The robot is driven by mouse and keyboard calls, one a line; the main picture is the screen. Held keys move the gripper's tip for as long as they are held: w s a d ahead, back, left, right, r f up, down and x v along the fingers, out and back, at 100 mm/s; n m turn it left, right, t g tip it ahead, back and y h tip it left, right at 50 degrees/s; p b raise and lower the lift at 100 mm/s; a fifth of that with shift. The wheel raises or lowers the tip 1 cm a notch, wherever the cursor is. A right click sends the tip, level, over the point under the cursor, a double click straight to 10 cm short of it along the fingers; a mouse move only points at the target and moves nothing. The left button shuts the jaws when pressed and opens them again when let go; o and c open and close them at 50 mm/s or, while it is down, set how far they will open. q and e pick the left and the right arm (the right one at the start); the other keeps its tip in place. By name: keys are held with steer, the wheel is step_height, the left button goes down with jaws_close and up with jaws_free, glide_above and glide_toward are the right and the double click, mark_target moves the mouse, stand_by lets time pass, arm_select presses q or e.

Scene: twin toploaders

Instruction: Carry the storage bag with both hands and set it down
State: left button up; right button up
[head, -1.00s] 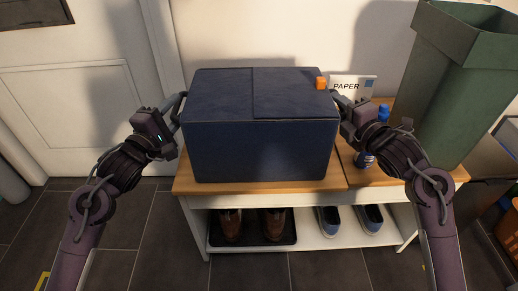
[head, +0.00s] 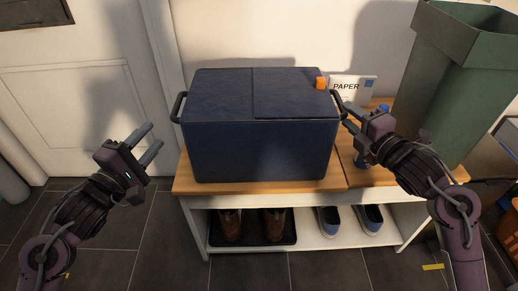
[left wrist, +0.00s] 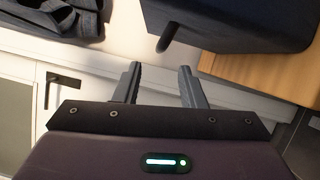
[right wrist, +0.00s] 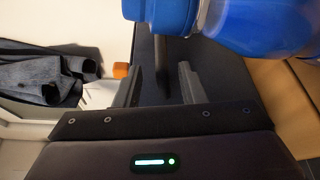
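The dark blue storage bag (head: 260,140) sits upright on the wooden top of a low bench, its lid closed. A dark handle (head: 178,107) stands out on its left side, and another handle (head: 340,103) on its right side. My left gripper (head: 152,142) is open and empty, apart from the bag to its left; the left wrist view shows the bag (left wrist: 225,22) beyond the fingers (left wrist: 160,85). My right gripper (head: 352,110) is close to the right handle. In the right wrist view its fingers (right wrist: 160,85) are apart, with the handle (right wrist: 162,65) between them.
A blue bottle (right wrist: 235,22) stands close to my right gripper. A white box marked PAPER (head: 352,88) and a green bin (head: 440,90) are at the right. Shoes (head: 272,222) sit on the bench's lower shelf. The floor at front left is clear.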

steer(key=v, duration=0.7)
steer(key=shift+s, duration=0.2)
